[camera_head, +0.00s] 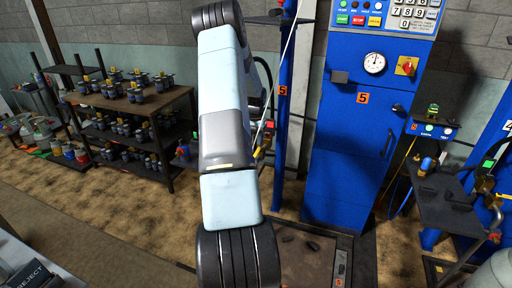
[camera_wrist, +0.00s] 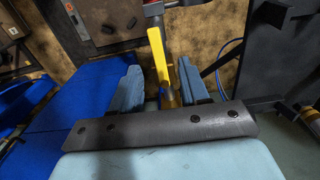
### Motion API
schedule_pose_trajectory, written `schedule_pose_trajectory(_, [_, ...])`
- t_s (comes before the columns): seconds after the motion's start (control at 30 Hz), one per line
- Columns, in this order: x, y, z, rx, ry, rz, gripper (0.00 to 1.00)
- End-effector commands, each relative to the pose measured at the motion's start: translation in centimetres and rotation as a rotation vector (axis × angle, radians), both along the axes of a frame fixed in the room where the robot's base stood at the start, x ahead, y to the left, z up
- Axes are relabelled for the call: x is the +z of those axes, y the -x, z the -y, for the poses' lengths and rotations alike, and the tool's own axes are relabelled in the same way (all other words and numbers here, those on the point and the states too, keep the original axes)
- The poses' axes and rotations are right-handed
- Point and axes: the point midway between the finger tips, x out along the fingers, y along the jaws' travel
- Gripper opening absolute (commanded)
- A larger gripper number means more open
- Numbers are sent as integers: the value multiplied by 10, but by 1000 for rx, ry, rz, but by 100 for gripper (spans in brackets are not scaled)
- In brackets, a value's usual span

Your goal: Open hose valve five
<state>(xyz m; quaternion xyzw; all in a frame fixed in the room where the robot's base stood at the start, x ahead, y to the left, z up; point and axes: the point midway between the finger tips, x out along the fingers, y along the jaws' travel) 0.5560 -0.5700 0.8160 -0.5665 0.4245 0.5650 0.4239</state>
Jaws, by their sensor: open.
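In the wrist view a long yellow valve handle (camera_wrist: 158,55) stands upright between the two blue-grey fingers of my gripper (camera_wrist: 161,72). A brass-coloured valve body (camera_wrist: 170,98) shows below it, close to the dark gripper plate. The fingers are apart, one on each side of the handle, and I see no clear contact. In the head view my arm hides most of this valve and my gripper; a small yellow part (camera_head: 259,153) shows at the arm's right edge. It is beside the blue post (camera_head: 284,110) that carries an orange 5 label (camera_head: 283,90).
A blue scale cabinet (camera_head: 345,150), also labelled 5, stands right of the post, behind a low platform (camera_head: 308,258). A dark side table (camera_head: 445,200) with fittings is at the right. A shelf (camera_head: 130,105) of dark cylinders is at the left. Open floor (camera_head: 90,215) lies left of my arm.

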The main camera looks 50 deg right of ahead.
Motion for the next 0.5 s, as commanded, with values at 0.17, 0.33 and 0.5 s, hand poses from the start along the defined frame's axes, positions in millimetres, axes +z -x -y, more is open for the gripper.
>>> schedule_pose_trajectory(0.17, [36, -3, 0, 3, 2, 3, 45])
schedule_pose_trajectory(0.33, [61, -3, 0, 1, 2, 2, 45])
schedule_pose_trajectory(0.5, [73, -3, 0, 1, 1, 0, 45])
